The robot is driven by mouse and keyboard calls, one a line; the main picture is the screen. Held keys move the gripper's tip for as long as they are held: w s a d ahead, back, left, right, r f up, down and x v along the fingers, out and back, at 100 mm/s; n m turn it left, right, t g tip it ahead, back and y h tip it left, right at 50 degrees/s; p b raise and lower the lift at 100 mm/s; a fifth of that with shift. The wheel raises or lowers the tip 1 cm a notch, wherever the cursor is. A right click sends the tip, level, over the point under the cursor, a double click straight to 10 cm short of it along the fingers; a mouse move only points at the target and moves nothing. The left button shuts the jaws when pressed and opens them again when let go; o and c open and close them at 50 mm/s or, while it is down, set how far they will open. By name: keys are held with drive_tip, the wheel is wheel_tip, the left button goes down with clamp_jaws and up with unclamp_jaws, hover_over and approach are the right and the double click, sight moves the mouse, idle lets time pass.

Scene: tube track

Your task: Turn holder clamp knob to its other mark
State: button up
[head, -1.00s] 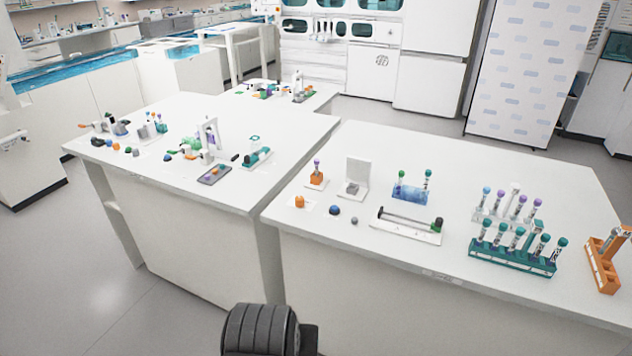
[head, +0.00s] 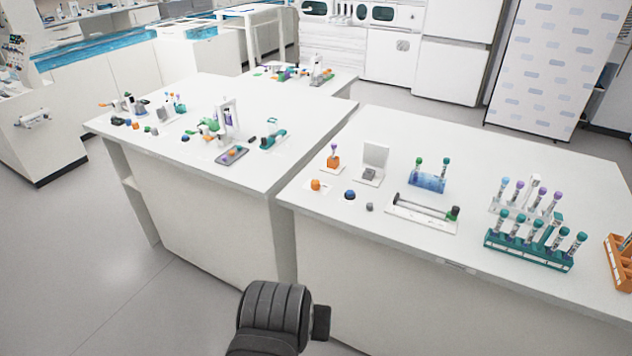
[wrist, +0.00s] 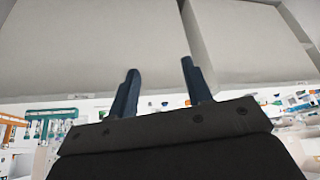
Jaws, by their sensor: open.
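A white holder with a long rod (head: 423,212) lies near the front edge of the right table in the head view. A dark and green knob (head: 452,213) sits at its right end; it may be the clamp knob, but its marks are too small to read. My gripper (wrist: 160,66) shows in the wrist view as two dark blue fingers, apart with nothing between them. It points at the white table fronts, well away from the knob. In the head view only a dark grey part of my arm shows, below the table edge.
On the right table (head: 340,228) stand a teal tube rack (head: 528,250), an orange rack (head: 618,262) at the right edge, a blue tube holder (head: 427,182) and a blue ball (head: 350,195). A gap separates it from the cluttered left table (head: 185,165). Floor at lower left is clear.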

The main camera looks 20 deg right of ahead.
drive_tip(key=w+d+r+n, duration=0.1)
drive_tip(key=w+d+r, duration=0.35)
drive_tip(key=w, duration=0.45)
drive_tip(key=w+d+r+n, duration=0.1)
drive_tip(key=w+d+r, duration=0.2)
drive_tip(key=w+r, duration=0.45)
drive_tip(key=n+y, duration=0.2)
drive_tip(key=n, duration=0.1)
hover_over(316, 182)
drive_tip(key=s, duration=0.7)
wheel_tip(316, 182, down, 5)
drive_tip(key=x, duration=1.7)
drive_tip(key=shift+s+a, duration=0.15)
drive_tip(key=shift+a, duration=0.05)
drive_tip(key=shift+g, duration=0.3)
drive_tip(key=c, duration=1)
